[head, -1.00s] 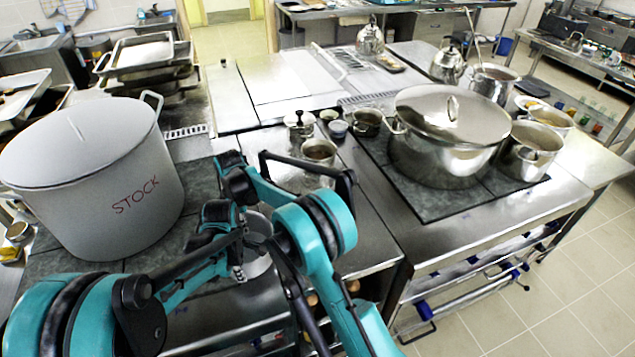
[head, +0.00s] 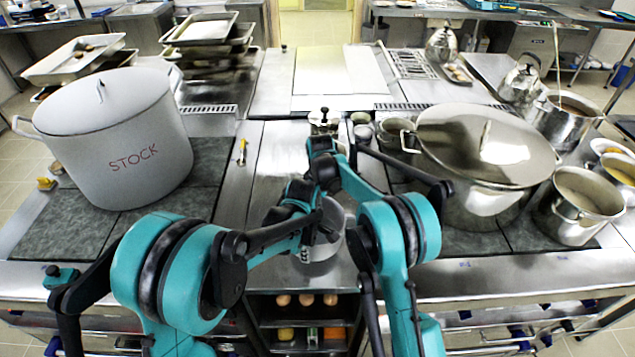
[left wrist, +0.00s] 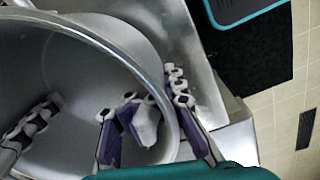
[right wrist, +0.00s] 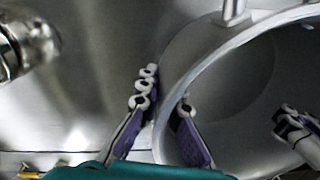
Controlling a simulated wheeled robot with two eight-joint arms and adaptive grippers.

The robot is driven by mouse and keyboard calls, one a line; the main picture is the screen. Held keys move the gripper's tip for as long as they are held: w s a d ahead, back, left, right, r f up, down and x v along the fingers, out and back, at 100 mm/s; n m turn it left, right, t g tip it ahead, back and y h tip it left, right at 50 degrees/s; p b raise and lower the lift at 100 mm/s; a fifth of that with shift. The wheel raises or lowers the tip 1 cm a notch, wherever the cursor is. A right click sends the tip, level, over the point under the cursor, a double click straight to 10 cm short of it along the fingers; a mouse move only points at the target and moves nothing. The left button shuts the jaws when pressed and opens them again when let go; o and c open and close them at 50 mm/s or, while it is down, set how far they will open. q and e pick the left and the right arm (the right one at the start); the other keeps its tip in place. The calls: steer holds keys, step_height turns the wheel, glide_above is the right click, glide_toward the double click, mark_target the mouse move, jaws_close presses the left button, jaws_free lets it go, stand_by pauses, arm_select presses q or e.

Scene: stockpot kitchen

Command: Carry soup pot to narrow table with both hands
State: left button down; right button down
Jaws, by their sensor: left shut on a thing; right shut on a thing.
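The soup pot is a small steel pot (head: 318,268) in the middle of the head view, at the front of a narrow steel counter strip (head: 262,190). I cannot tell whether it touches the counter. My left gripper (head: 312,232) is shut on its rim; in the left wrist view (left wrist: 152,88) one finger is inside the pot (left wrist: 85,55) and one outside. My right gripper (right wrist: 166,92) is shut on another part of the rim (right wrist: 225,50). Its fingers are largely hidden in the head view. The pot's inside looks bare. I cannot pick out which surface is the narrow table.
A large white STOCK pot (head: 130,140) stands left on dark tiles. A large lidded steel pot (head: 480,150) and a smaller pot (head: 578,200) stand right. Small pots line the counter's back. Below, open shelves hold several eggs (head: 305,300).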

mark_target(306, 269)
arm_select(q)
steer(key=shift+s+a, duration=0.25)
arm_select(e)
steer(key=shift+w+a, duration=0.15)
steer(key=shift+w, duration=0.05)
arm_select(q)
steer(key=shift+d+f, duration=0.15)
